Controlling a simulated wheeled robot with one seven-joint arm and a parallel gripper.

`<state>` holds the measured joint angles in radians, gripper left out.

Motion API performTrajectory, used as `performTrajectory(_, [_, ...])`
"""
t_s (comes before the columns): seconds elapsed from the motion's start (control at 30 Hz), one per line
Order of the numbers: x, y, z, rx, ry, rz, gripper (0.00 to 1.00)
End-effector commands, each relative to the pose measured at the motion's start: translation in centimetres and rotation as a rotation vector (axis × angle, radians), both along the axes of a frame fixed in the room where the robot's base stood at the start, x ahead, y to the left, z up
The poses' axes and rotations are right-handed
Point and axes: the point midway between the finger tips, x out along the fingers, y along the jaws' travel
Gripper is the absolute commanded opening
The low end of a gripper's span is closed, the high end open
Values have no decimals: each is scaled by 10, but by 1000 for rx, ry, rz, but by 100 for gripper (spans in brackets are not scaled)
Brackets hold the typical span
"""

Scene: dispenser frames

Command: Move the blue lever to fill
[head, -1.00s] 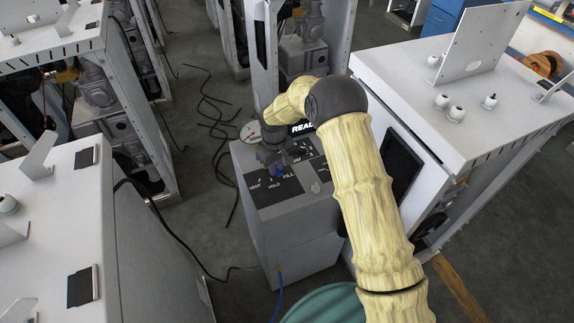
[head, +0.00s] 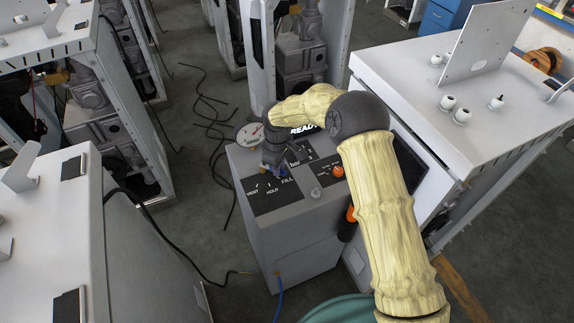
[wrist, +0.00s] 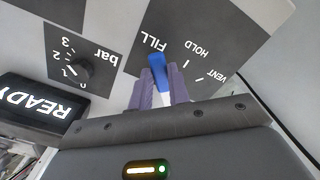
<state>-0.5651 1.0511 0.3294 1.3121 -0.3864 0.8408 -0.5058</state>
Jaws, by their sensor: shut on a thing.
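The blue lever (wrist: 157,64) sits between the two purple fingers of my gripper (wrist: 162,73) in the wrist view. Its blue tip is beside the FILL label and away from HOLD and VENT. In the head view a small blue part of the lever (head: 282,171) shows near the FILL label, under my gripper (head: 274,163). My gripper is shut on the lever. The fingers hide the lever's sides, and its pivot is hidden.
The dispenser cabinet (head: 290,235) carries a bar knob (wrist: 80,69), a READY display (wrist: 40,103), a round gauge (head: 250,134) and an orange-red knob (head: 338,171). A white cabinet (head: 470,125) stands close on the right. Dark cables lie on the floor to the left.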

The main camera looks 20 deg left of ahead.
Motion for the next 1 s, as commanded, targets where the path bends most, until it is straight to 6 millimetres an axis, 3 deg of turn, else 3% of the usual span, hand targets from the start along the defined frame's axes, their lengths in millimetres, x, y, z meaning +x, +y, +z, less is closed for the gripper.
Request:
performTrajectory(0.43, [-2,4,1,2,-2,19,0])
performTrajectory(0.47, [-2,4,1,2,-2,19,20])
performTrajectory(0.57, [-1,4,1,2,-2,18,39])
performTrajectory(1.0, [-1,3,8,1,-1,15,40])
